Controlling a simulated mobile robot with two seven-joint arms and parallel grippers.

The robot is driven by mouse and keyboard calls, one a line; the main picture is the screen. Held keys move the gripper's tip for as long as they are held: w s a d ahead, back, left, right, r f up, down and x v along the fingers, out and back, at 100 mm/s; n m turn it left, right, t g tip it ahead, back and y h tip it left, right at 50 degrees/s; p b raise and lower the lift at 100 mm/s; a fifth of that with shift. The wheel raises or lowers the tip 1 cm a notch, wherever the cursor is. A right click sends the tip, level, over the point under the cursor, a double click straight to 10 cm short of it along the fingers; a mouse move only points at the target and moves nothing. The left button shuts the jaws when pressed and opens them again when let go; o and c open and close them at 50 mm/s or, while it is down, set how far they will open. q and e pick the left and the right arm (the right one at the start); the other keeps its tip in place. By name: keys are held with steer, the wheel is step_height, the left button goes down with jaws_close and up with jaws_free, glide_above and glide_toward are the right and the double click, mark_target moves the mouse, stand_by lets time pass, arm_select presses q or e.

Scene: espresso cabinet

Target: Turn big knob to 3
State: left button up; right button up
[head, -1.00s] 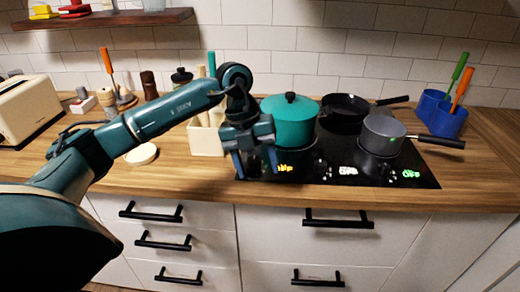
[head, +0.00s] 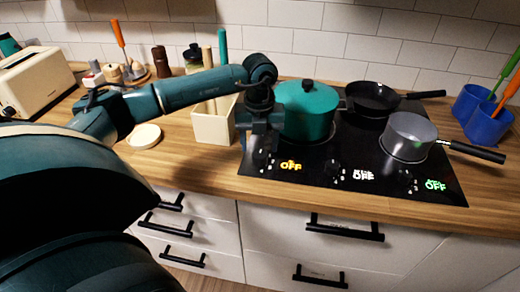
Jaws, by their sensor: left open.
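The black cooktop (head: 300,182) has small knobs along its front, each beside a lit display. The left display (head: 291,165) reads OFF in orange, the middle display (head: 363,175) OFF in white, the right display (head: 435,185) OFF in green. The middle knob (head: 334,170) and right knob (head: 405,177) show clear. Which knob is the big one I cannot tell. My left gripper (head: 259,150) is open, points down over the cooktop's left front by the orange display, and partly hides the knob area there. Contact with a knob cannot be made out. My right gripper is out of view.
A teal lidded pot (head: 306,108) stands close behind my left gripper. A black pan (head: 372,98) and a grey saucepan (head: 408,136) stand to its right. A cream utensil holder (head: 213,125) is just left. The wooden counter's front strip (head: 330,203) is clear.

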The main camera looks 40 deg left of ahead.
mark_target(260, 155)
arm_select(q)
steer(key=shift+f, duration=1.9)
steer(key=shift+c, duration=0.5)
steer(key=c, duration=0.9)
